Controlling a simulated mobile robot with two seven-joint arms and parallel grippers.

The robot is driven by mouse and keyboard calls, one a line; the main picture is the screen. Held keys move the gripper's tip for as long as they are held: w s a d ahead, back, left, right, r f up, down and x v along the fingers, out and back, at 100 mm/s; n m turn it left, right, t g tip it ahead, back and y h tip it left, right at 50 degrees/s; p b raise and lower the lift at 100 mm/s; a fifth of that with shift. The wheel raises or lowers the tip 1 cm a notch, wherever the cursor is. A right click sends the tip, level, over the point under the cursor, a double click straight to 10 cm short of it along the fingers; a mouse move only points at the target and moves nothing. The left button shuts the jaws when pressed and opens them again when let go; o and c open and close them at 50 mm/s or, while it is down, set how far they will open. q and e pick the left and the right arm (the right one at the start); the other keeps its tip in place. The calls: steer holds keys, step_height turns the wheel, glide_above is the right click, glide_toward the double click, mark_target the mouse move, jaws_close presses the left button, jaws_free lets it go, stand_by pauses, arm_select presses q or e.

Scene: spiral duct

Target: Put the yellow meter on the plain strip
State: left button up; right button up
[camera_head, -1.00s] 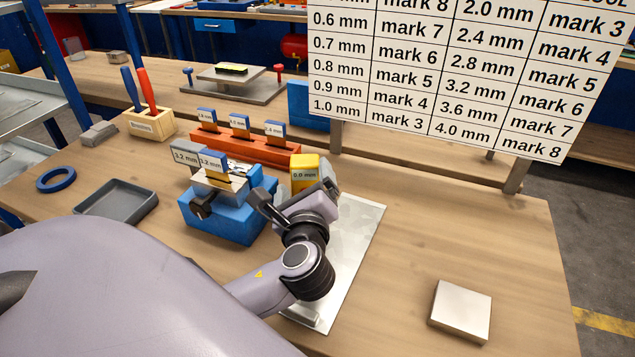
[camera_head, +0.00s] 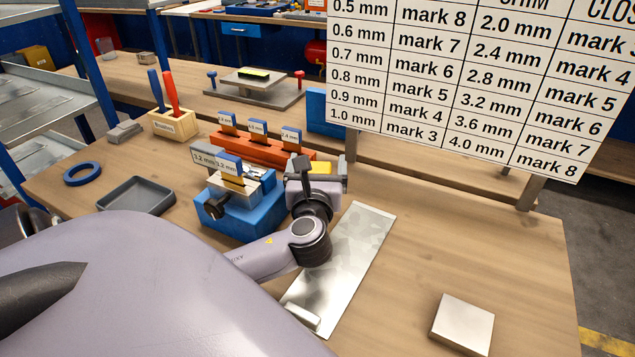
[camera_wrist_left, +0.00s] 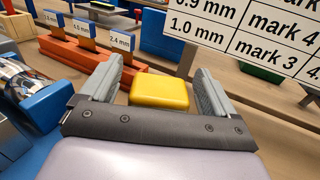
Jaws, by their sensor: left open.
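The yellow meter (camera_head: 321,168) stands behind the blue fixture, mostly hidden by my left gripper in the head view. In the left wrist view the yellow meter (camera_wrist_left: 160,92) shows as a yellow block between the two fingers, with gaps on both sides. My left gripper (camera_head: 322,175) is open around it, and its grey fingers (camera_wrist_left: 159,78) do not appear to touch it. The plain metal strip (camera_head: 352,262) lies flat on the table, in front and to the right of the gripper. Its near end carries a small light block. My right gripper is not in view.
A blue fixture (camera_head: 240,218) with a 3.2 mm tag stands left of my gripper. An orange rack (camera_head: 258,150) with tagged pieces is behind it. A chart board (camera_head: 450,85) overhangs the back. A square metal plate (camera_head: 463,324) lies right; table between is clear.

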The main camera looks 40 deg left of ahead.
arm_select(q)
steer(key=shift+w+a, duration=0.4)
steer(key=shift+w, duration=0.1)
jaws_close()
steer(key=shift+r, duration=0.1)
step_height(320, 180, up, 20)
stand_by(0.5)
